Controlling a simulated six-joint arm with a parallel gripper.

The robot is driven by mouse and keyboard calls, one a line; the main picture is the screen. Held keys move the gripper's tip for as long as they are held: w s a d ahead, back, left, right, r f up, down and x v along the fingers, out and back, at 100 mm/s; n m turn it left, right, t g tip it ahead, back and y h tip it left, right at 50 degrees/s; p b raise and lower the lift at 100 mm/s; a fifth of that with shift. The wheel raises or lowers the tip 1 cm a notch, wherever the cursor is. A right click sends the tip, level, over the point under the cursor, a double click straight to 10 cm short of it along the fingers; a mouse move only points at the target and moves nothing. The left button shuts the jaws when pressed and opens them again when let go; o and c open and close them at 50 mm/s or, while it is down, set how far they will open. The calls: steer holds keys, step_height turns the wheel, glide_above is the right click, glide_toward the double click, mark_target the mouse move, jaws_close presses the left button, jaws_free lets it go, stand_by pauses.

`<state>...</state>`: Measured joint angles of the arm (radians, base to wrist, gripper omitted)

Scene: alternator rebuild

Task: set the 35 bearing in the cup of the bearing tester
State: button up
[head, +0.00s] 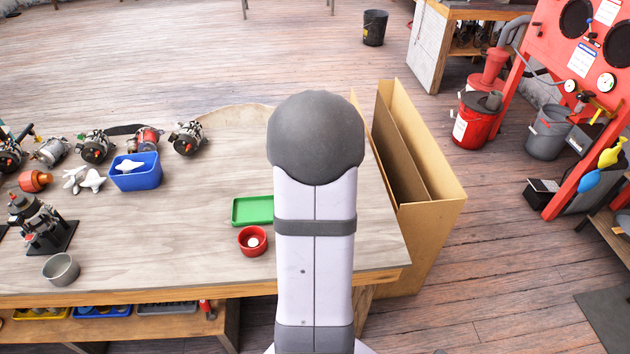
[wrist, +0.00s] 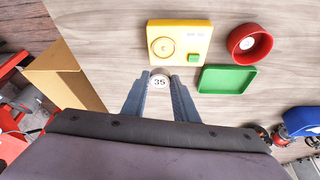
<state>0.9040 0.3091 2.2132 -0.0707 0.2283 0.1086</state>
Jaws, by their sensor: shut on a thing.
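In the wrist view my gripper (wrist: 160,84) is shut on the 35 bearing (wrist: 159,81), a small round piece with a white face marked 35, held between the fingertips. The bearing tester (wrist: 181,34) is a yellow box just beyond the fingertips, with a round cup (wrist: 164,46) on its left and a green square on its right. The bearing appears just short of the tester's near edge in this view; its height above the table is unclear. In the head view my arm hides the gripper, the bearing and the tester.
A green tray (wrist: 228,80) lies right of my gripper. A red bowl (wrist: 262,52) with a white-faced round piece inside stands beyond it. A blue bin (head: 136,183), a grey bowl (head: 61,280) and several alternators stand farther left. A cardboard box (head: 436,215) stands off the table's right edge.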

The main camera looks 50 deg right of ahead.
steer(key=shift+w+f, duration=0.15)
steer(key=shift+f, duration=0.55)
steer(key=shift+f, duration=0.1)
steer(key=shift+f+b, duration=2.2)
steer(key=shift+f, duration=0.2)
steer(key=shift+f+b, duration=0.8)
steer(key=shift+f, duration=0.2)
stand_by(0.6)
steer(key=o, duration=1.1)
